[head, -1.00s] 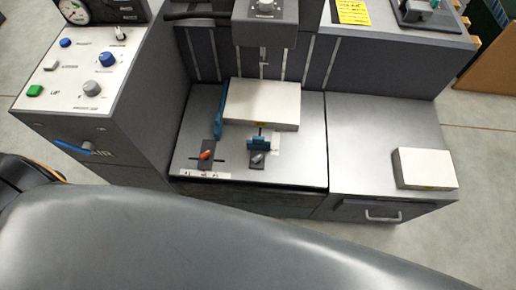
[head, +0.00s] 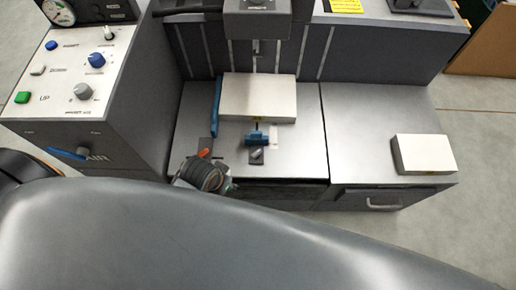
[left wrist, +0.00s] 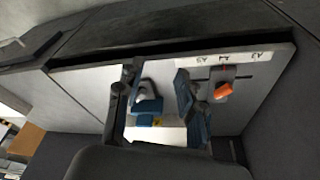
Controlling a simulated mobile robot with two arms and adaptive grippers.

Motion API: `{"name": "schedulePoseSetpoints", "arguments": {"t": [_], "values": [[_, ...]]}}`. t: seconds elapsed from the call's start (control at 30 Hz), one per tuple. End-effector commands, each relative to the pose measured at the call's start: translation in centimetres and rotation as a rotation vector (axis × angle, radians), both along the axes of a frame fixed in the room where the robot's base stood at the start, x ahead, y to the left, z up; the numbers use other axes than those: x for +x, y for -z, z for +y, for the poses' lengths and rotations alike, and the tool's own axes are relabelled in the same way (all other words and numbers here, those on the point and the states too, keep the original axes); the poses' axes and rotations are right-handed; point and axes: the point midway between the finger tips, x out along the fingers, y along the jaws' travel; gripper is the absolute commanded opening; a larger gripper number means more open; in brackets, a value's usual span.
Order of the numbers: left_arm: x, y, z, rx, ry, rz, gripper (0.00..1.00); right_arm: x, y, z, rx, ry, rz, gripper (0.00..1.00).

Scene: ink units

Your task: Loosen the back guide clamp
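An orange clamp lever (head: 204,153) sits on a dark slotted plate on the steel table, near a tall blue guide (head: 217,107) at the table's left. A grey clamp lever (head: 257,153) sits in front of a small blue stop (head: 257,138). I cannot tell from labels which clamp is the back guide's. My left gripper (head: 228,185) is at the table's front edge, just in front of the orange lever, its fingers mostly hidden. My right gripper is out of view.
A white paper stack (head: 259,97) lies behind the small stop, under the drill head (head: 257,20). Another white stack (head: 423,154) lies on the right side table. A control panel (head: 62,75) stands at the left. The table's front right is clear.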

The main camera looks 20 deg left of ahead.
Motion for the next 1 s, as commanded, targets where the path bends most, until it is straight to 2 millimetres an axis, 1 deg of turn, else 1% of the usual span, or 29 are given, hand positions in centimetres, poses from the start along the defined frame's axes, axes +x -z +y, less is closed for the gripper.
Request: {"name": "schedulePoseSetpoints", "arguments": {"t": [0.03, 0.1, 0.2, 0.4, 0.57, 0.67, 0.8, 0.9, 1.0], "values": [[1.0, -1.8, -0.8, -0.016, 0.017, -0.016, 0.38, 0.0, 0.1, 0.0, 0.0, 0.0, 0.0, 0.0], [2.1, -4.0, -2.3, -0.04, 0.053, -0.019, 0.38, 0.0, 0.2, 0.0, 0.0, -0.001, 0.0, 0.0], [3.3, -5.5, -4.1, -0.068, 0.103, -0.008, 0.38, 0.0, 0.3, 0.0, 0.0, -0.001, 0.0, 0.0], [5.8, -6.6, -7.0, -0.088, 0.202, 0.03, 0.38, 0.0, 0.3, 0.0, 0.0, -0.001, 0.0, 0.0], [8.5, -6.6, -8.4, -0.067, 0.278, 0.078, 0.38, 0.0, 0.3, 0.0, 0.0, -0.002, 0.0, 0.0], [10.8, -6.4, -8.4, -0.026, 0.314, 0.124, 0.38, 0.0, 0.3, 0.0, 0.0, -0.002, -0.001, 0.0], [14.2, -6.2, -7.0, 0.047, 0.322, 0.19, 0.38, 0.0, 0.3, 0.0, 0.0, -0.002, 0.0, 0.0], [15.9, -6.3, -5.7, 0.086, 0.309, 0.222, 0.38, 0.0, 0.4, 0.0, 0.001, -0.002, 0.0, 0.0], [16.7, -6.4, -5.0, 0.105, 0.298, 0.238, 0.38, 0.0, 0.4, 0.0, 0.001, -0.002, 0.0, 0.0]]}}
